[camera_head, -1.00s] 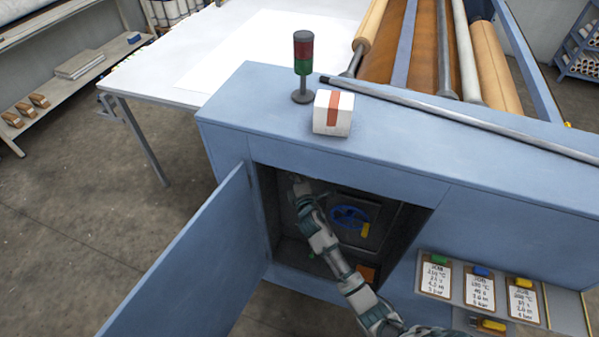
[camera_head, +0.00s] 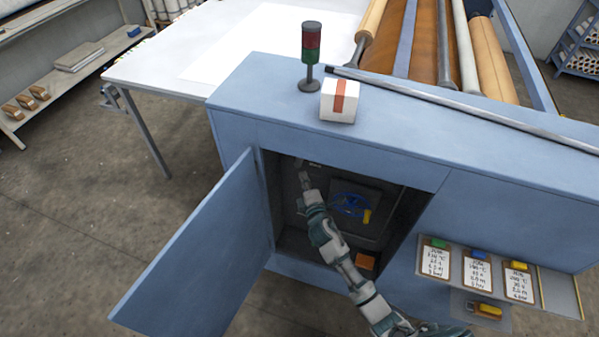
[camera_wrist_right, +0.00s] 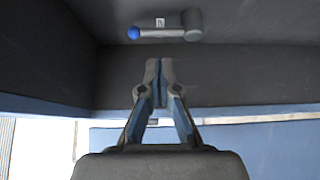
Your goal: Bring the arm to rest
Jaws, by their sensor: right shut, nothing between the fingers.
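My right arm reaches into an open compartment in the blue press cabinet (camera_head: 360,138). My right gripper (camera_head: 303,165) is at the compartment's upper left, small and dark in the head view. In the right wrist view the right gripper (camera_wrist_right: 160,68) is shut with nothing between its fingers. Ahead of the fingertips and apart from them is a grey lever (camera_wrist_right: 165,33) with a blue ball end. My left gripper is not in view.
The cabinet door (camera_head: 190,250) hangs open to the left. Inside are a blue handwheel (camera_head: 349,203) with a yellow part and an orange block (camera_head: 365,261). A signal light (camera_head: 311,52), a white box (camera_head: 339,100) and a long bar (camera_head: 450,104) lie on top.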

